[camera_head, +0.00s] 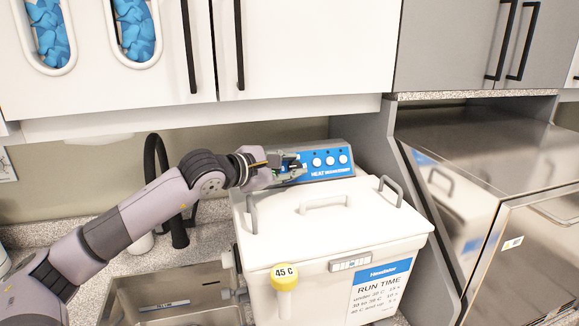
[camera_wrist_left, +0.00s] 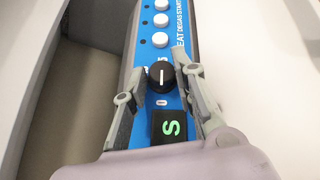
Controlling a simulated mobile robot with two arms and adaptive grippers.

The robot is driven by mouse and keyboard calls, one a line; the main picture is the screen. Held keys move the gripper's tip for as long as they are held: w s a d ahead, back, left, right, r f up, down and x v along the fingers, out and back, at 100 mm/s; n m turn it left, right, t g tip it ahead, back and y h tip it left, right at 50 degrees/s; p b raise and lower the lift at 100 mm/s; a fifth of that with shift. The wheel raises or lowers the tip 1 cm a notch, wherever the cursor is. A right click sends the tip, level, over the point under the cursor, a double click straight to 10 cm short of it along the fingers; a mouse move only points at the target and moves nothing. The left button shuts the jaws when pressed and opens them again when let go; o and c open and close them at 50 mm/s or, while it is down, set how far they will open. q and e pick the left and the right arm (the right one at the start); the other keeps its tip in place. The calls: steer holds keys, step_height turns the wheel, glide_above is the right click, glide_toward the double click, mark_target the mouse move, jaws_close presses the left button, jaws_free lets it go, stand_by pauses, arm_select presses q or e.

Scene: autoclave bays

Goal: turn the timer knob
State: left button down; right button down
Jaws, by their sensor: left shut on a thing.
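The black timer knob (camera_wrist_left: 161,77) is on the blue control panel (camera_wrist_left: 150,50) of the white ultrasonic bath (camera_head: 335,222). Its white pointer line runs straight up and down in the left wrist view. My left gripper (camera_head: 290,168) reaches the left end of the panel and hides the knob in the head view. In the left wrist view its fingers (camera_wrist_left: 168,76) stand on either side of the knob and are shut on it. A small dark display (camera_wrist_left: 168,127) below the knob shows one green character, an S or a 5. My right gripper is not in view.
Three white buttons (camera_head: 330,161) sit beside the knob. The lid has handles (camera_head: 390,187). White cabinets (camera_head: 300,55) hang above; a steel autoclave (camera_head: 490,160) stands right.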

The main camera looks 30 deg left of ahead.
arm_select(q)
steer(key=shift+r+m+g+p, duration=0.3)
steer(key=shift+g+p, duration=0.1)
steer(key=shift+p, duration=0.6)
steer(key=shift+f+m+g+h+p, duration=0.25)
steer(key=shift+m+g+h+p, duration=0.05)
steer(key=shift+p, duration=0.05)
steer(key=shift+f, duration=0.15)
steer(key=c, duration=1.3)
jaws_free()
steer(key=shift+c, duration=0.2)
